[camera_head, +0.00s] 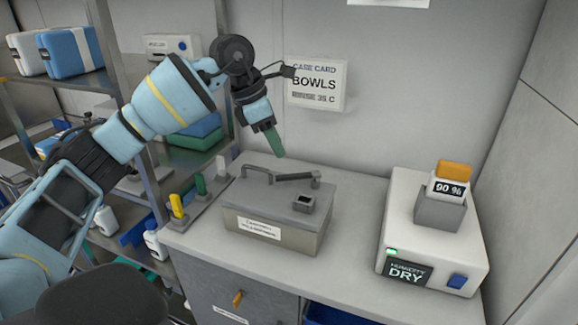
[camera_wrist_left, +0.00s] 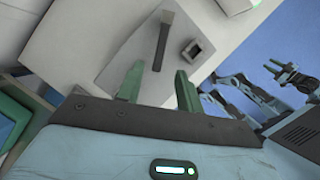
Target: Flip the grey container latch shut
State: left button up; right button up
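The grey container (camera_head: 270,240) stands closed on the counter, with a label on its front. In the left wrist view the bar handle (camera_wrist_left: 161,42) and the square piece (camera_wrist_left: 192,50) lie beyond my fingers. My left gripper (camera_head: 277,147) is above the back of the lid, pointing down, not touching it. Its green fingers (camera_wrist_left: 158,88) are apart with nothing between them. My right gripper (camera_wrist_left: 287,72) shows small at the right.
A white humidity box (camera_head: 435,225) reading DRY stands right of the container. Yellow, green and white upright handles (camera_head: 200,185) stand at its left. A shelf rack (camera_head: 155,150) is farther left. The counter between container and humidity box is clear.

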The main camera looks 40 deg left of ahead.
aim_at(293, 175)
pick_arm(q)
jog(key=shift+x, duration=3.95)
jog(key=shift+d, duration=0.15)
jog(key=shift+c, duration=0.2)
grip_shut()
